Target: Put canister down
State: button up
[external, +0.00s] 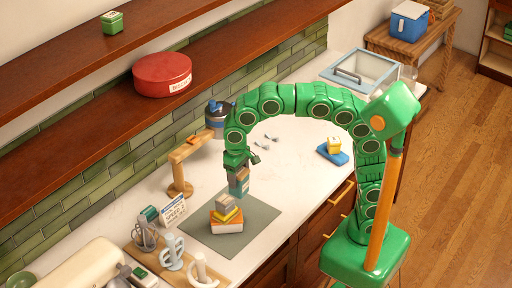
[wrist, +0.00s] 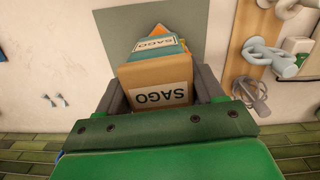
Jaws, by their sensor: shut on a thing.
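The canister (wrist: 155,88) is a boxy tan and teal container with white SAGO labels in the wrist view. My gripper (wrist: 159,82) is shut on it, with a grey finger on either side. In the external view the canister (external: 243,187) hangs from my gripper (external: 239,180), over the grey-green mat (external: 262,213). In the wrist view the canister mostly hides the stack. I cannot tell whether the canister touches it.
A wooden stand (external: 180,170) with an arm and a small sign (external: 173,209) are left of the mat. A blue-lidded jar (external: 216,118) stands behind.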

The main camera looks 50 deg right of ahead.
jog(key=w+d+m, duration=0.1)
jog(key=w+d, duration=0.2)
jog(key=d, duration=0.7)
jog(key=w+d, duration=0.2)
jog(key=d, duration=0.7)
jog(key=shift+g, duration=0.3)
jog(key=shift+w+d+f, duration=0.1)
jog(key=shift+f, duration=10)
jog(key=shift+f, duration=0.35)
jog(key=o, duration=1.2)
